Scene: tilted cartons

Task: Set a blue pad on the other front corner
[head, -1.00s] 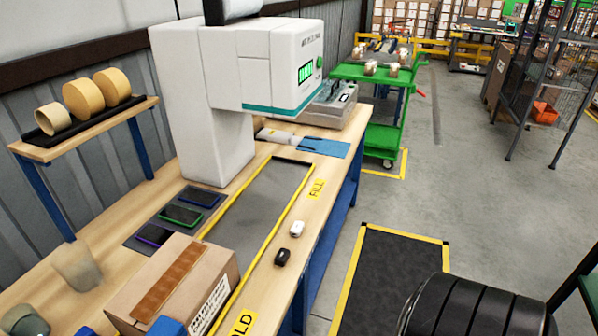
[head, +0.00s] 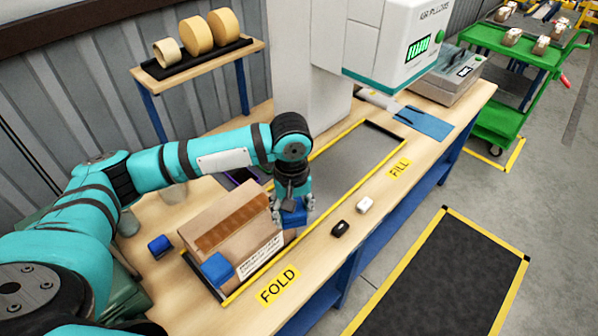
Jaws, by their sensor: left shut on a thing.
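A brown cardboard carton (head: 232,222) with a tape strip along its top stands on the bench, seemingly tilted. One blue pad (head: 218,269) sits on its near-left front corner. My left gripper (head: 292,208) is shut on another blue pad (head: 295,217) at the carton's right front corner, beside the printed label. I cannot tell whether this pad touches the carton. The gripper partly hides that corner. A further small blue piece (head: 160,245) lies on the bench left of the carton. My right gripper is not in view.
A yellow-edged lane (head: 360,152) runs along the bench past the white machine (head: 325,60). A black item (head: 340,228) and a white item (head: 364,205) lie near the front edge. Rolls (head: 196,34) stand on a shelf behind. The bench is clear around the FOLD label (head: 278,285).

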